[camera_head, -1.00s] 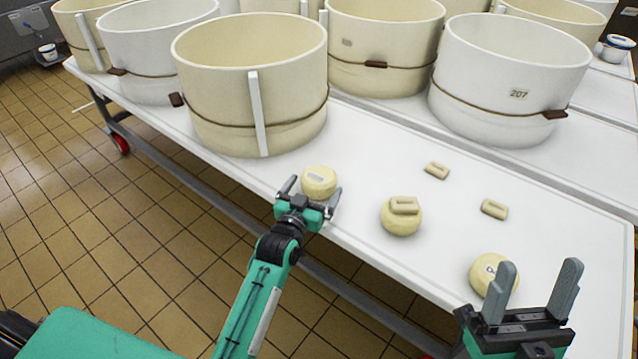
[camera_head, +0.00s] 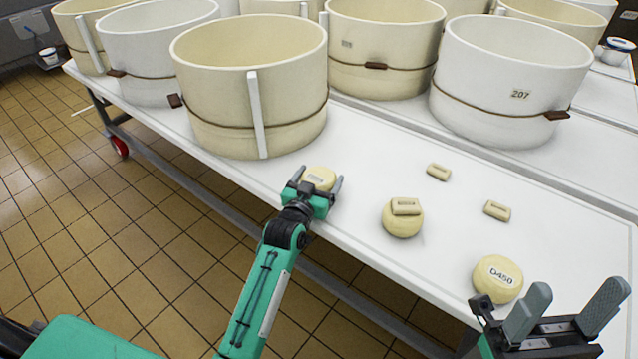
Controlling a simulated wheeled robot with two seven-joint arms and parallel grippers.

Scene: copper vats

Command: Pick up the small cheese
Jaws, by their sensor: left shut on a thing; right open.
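A small round yellow cheese (camera_head: 319,177) with a pale label on top sits on the white table near its front edge. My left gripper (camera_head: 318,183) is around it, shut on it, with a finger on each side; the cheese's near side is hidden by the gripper. A second round cheese (camera_head: 402,222) with a small rectangular block (camera_head: 406,206) on top stands to the right. A third round cheese, labelled D450 (camera_head: 497,279), lies further right. My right gripper (camera_head: 570,306) is open and empty at the lower right, just right of and nearer than that cheese.
Two small rectangular blocks lie loose on the white table (camera_head: 375,150), one further back (camera_head: 438,172) and one nearer (camera_head: 497,210). A large cream vat (camera_head: 250,95) stands close behind the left gripper. A white vat (camera_head: 505,85) stands at the back right.

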